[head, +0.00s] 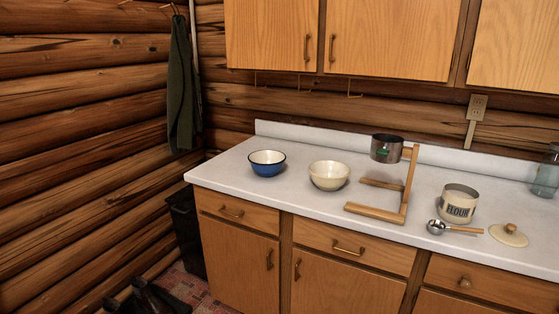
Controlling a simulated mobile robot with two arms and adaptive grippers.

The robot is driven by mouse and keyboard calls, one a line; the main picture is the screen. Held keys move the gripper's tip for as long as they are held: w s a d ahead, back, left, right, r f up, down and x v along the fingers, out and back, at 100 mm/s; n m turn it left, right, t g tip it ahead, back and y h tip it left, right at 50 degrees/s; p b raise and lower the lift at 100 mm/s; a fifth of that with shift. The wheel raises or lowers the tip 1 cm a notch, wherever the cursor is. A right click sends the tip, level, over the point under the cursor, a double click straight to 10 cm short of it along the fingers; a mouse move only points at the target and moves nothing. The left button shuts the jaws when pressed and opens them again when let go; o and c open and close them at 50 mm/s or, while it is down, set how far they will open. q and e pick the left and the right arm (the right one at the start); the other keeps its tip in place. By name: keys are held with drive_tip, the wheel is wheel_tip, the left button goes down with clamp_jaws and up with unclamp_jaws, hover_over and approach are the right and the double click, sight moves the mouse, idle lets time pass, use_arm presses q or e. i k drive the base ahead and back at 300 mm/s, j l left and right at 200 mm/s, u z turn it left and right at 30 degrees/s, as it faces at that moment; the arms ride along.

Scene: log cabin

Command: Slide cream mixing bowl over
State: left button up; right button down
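The cream mixing bowl (329,176) stands upright on the white countertop (290,146), near the middle of the head view. It looks empty. A blue bowl with a white inside (267,168) stands to its left, with a gap of bare counter between them. To its right is a wooden stand (404,190) with an open frame and a metal cup (386,148) at its top. Neither of my grippers can be made out in the head view.
A flour tin (459,204), a scoop (437,227), a lid (508,235) and a clear bottle (547,172) are farther right on the counter. Wooden cabinets (390,37) hang above. A dark bin (186,230) stands left of the counter. Dark shapes at the lower left are unclear.

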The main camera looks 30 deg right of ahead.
sight(329, 178)
drive_tip(key=i+z, duration=0.25)
drive_tip(key=i, duration=0.2)
drive_tip(key=i+j+z, duration=0.25)
drive_tip(key=i, duration=0.15)
drive_tip(key=i+j+z, duration=0.25)
drive_tip(key=i, duration=0.15)
drive_tip(key=l, duration=0.1)
